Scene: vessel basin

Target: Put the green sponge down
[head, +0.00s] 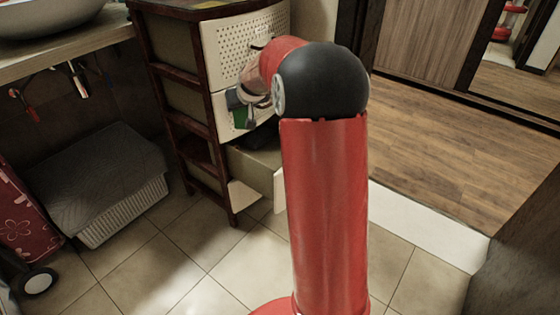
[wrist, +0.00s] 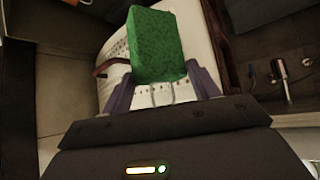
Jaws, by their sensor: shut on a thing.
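The green sponge (wrist: 156,45) is a rough rectangular block, held between the two fingers of my gripper (wrist: 160,88) in the wrist view. My gripper is shut on it. In the head view the sponge (head: 240,117) shows as a small dark green patch beside my gripper (head: 236,102), in front of the drawer unit. It is held up in the air, above the open lower drawer (head: 262,164). My own arm hides part of the drawer and the unit's right side.
The drawer unit (head: 180,75) has a dark wooden frame and white perforated fronts. A lidded basket (head: 100,180) stands on the tiled floor at left, under a counter (head: 75,48) with a basin (head: 45,18). Tiled floor (head: 190,255) is clear in front.

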